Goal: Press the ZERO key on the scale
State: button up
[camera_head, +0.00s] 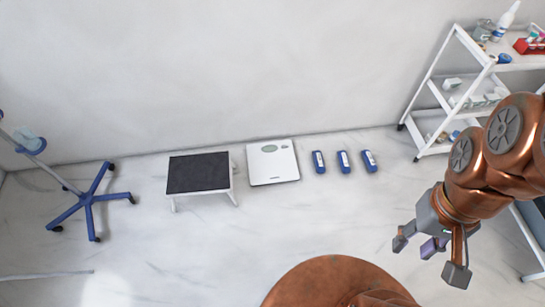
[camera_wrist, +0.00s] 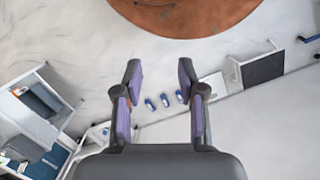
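The white scale (camera_head: 272,162) lies flat on the floor against the back wall, with a grey oval display near its far edge. I cannot make out the ZERO key at this size. In the wrist view the scale (camera_wrist: 213,85) is partly hidden behind my gripper's right finger. My gripper (camera_head: 433,252) is at the right of the head view, well apart from the scale and nearer to me. In the wrist view my gripper (camera_wrist: 160,100) is open, its purple-padded fingers wide apart with nothing between them.
A black-topped step stool (camera_head: 199,173) stands just left of the scale. A blue-footed stand (camera_head: 88,200) is at left and a white shelf trolley (camera_head: 450,100) at right. Floor before the scale is clear.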

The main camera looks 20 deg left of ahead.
grip_shut()
dwell(1.4)
